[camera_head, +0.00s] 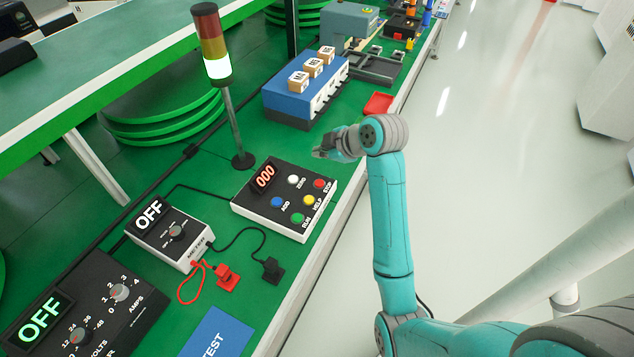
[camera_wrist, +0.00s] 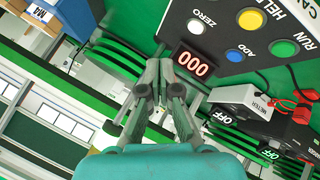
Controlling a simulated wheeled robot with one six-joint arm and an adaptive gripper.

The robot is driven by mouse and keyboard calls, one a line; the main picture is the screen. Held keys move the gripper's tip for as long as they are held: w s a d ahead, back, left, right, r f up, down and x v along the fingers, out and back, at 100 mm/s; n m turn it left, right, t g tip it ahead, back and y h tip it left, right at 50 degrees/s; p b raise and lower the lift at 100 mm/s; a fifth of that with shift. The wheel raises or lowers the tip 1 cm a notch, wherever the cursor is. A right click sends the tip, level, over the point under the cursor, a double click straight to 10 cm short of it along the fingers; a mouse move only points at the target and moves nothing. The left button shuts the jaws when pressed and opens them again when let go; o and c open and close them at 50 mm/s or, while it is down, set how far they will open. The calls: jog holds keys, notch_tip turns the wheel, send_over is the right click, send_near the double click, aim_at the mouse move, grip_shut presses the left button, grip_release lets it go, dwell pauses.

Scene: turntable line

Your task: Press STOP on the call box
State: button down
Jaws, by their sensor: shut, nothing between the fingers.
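The call box (camera_head: 240,204) is a light case with a dark top on the green bench. Its red STOP button (camera_head: 319,184) is at the far right corner. White ZERO, blue ADD, yellow HELP and green RUN buttons share the top, and its display (camera_head: 264,177) reads 000. My gripper (camera_head: 318,153) is shut and empty, beyond and above the box's far edge, apart from the STOP button. In the wrist view the shut fingers (camera_wrist: 160,66) are beside the display (camera_wrist: 193,63); ZERO (camera_wrist: 195,27) shows, while STOP is out of frame.
A signal tower (camera_head: 215,65) with its bottom segment lit stands behind the box. A meter (camera_head: 165,238) showing OFF, with cables, sits left of the box.

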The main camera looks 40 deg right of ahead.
aim_at(321, 184)
jog(key=shift+f, duration=0.2)
jog(key=shift+f, duration=4.25)
jog(key=shift+f, duration=0.1)
jog(key=shift+f, duration=0.3)
jog(key=shift+f, duration=0.4)
jog(key=shift+r, duration=0.85)
jog(key=shift+r, duration=0.1)
jog(key=shift+r, duration=2.4)
